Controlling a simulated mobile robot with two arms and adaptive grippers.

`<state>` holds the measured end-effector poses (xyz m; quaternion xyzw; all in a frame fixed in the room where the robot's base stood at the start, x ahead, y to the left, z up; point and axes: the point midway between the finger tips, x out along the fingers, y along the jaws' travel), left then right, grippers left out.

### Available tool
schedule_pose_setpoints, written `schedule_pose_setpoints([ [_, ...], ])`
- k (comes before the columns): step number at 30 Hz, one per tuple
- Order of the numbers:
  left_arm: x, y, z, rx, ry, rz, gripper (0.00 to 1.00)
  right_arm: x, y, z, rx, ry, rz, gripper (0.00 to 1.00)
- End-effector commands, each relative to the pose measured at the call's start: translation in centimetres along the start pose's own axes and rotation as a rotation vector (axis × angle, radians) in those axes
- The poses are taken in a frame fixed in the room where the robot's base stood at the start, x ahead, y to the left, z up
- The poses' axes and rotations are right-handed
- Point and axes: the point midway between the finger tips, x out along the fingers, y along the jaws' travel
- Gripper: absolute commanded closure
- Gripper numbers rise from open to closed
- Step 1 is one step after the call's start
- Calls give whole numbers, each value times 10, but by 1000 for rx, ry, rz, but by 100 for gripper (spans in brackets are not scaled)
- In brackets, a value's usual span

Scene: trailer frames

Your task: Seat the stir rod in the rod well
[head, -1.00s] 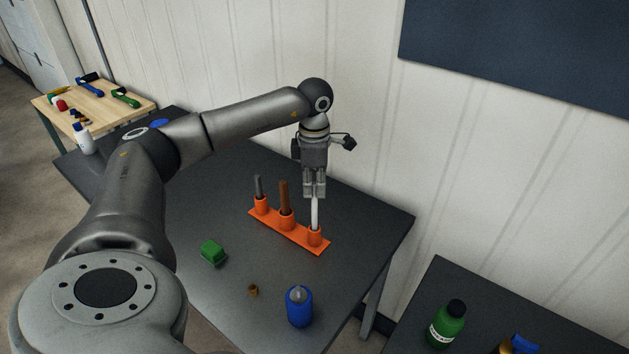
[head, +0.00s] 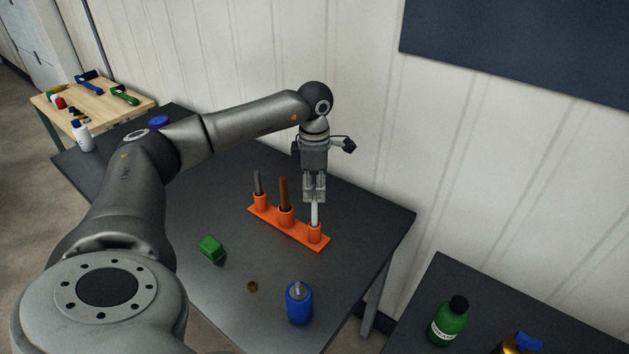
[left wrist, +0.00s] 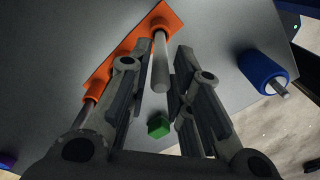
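A white rod, the stir rod (head: 315,215), stands upright with its lower end inside the right-hand orange well (head: 315,234) of an orange rack (head: 272,228). It also shows in the left wrist view (left wrist: 160,66). My left gripper (head: 314,198) points down right above the well, with the rod's upper part at its fingertips. In the left wrist view the fingers (left wrist: 163,50) are apart, with a gap on both sides of the rod. The rod's bottom is hidden inside the well. My right gripper is not in view.
A grey rod (head: 257,184) and a brown rod (head: 284,195) stand in the rack's other wells. A green block (head: 211,249), a small brown piece (head: 252,286) and a blue bottle (head: 299,303) stand nearer on the dark table. A green bottle (head: 448,322) is on another table at right.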

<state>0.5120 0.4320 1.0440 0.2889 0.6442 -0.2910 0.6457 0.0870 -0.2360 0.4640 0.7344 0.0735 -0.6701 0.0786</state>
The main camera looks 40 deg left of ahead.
Motion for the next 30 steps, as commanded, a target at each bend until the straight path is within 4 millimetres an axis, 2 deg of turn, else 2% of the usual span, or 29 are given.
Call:
schedule_pose_setpoints([
  [2,0,0,0,0,0,0,66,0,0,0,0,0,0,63],
  [11,-1,0,0,0,0,1,66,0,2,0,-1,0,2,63],
  [14,-8,1,1,0,-3,2,66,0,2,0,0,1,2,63],
  [17,-22,1,1,0,-4,4,66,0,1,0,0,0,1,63],
  [27,-93,0,1,0,-3,3,66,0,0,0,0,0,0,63],
  [30,-107,1,1,-1,-2,2,66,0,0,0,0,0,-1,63],
])
